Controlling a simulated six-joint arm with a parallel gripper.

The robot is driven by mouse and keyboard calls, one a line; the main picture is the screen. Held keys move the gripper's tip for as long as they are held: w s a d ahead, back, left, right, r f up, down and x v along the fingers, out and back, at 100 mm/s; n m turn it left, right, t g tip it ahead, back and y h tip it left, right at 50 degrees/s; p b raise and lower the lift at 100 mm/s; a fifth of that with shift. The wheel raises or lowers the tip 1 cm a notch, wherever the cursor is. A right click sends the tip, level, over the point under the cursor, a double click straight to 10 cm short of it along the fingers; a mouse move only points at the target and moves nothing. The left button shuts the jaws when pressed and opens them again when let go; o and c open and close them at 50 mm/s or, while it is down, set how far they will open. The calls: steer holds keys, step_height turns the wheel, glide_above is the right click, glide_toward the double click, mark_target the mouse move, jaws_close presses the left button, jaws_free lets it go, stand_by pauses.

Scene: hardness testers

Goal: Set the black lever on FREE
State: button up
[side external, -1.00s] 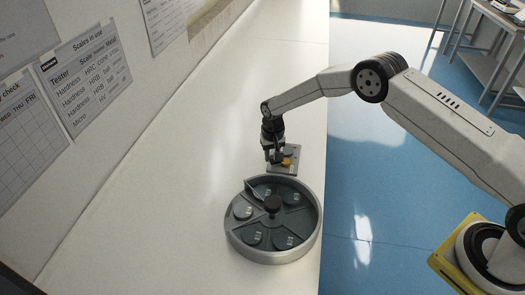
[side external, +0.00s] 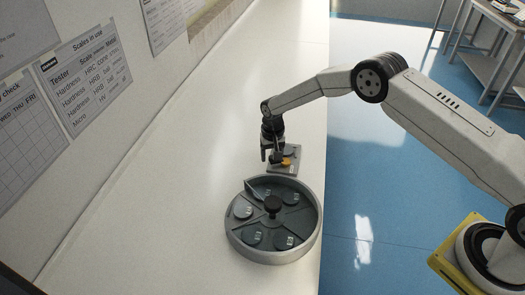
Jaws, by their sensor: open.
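A small grey plate (side external: 284,169) lies on the white bench and carries an orange-yellow part (side external: 287,161) and a dark round piece (side external: 289,150). I cannot make out the black lever or the FREE mark for certain; my gripper covers part of the plate. My gripper (side external: 271,157) points down at the plate's left side, with its fingers apart. I cannot tell whether it touches anything there.
A round grey tray (side external: 316,232) with a metal rim stands just in front of the plate.

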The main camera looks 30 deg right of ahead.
steer(key=shift+r, duration=3.9)
steer(key=shift+s+r, duration=0.1)
steer(key=shift+s+r, duration=0.1)
steer(key=shift+r, duration=0.05)
steer(key=s+d+r+n+t, duration=0.1)
steer(key=s+d+r+n, duration=0.15)
steer(key=s+r, duration=0.7)
steer(key=s+d+r+n+t, duration=0.1)
steer(key=s+d, duration=0.1)
steer(key=s, duration=1.8)
steer(key=shift+d+t, duration=0.3)
steer(key=shift+d, duration=0.05)
